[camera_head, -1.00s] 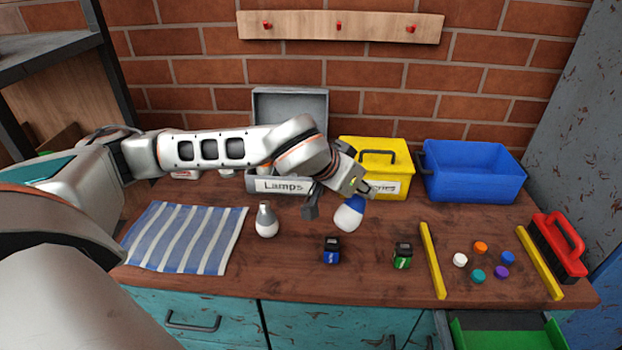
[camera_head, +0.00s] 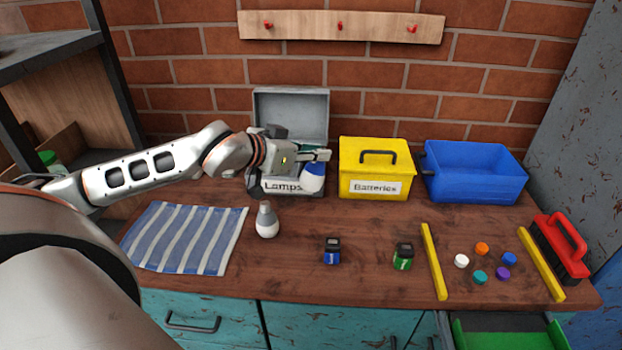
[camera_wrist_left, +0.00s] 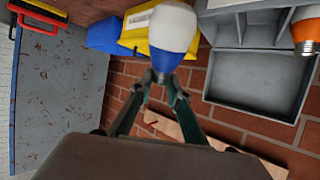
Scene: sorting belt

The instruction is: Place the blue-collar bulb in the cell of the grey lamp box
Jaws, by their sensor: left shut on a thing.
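My left gripper (camera_head: 318,156) is shut on the blue-collar bulb (camera_head: 312,181) and holds it in front of or above the right part of the grey lamp box (camera_head: 291,103). I cannot tell its exact height over the box. In the left wrist view the bulb (camera_wrist_left: 175,27) has a white globe and a blue collar between the fingertips (camera_wrist_left: 166,85). The open grey box (camera_wrist_left: 262,92) shows dividers and its lid there, with an orange-collar bulb (camera_wrist_left: 308,28) at the edge. My arm hides much of the box inside in the head view. My right gripper is not in view.
A grey-collar bulb (camera_head: 267,222) stands on the table before the box. The yellow Batteries box (camera_head: 376,157) is close on the right, then a blue bin (camera_head: 474,176). Two small batteries, blue (camera_head: 332,251) and green (camera_head: 403,257), stand in front. A striped cloth (camera_head: 187,238) lies left.

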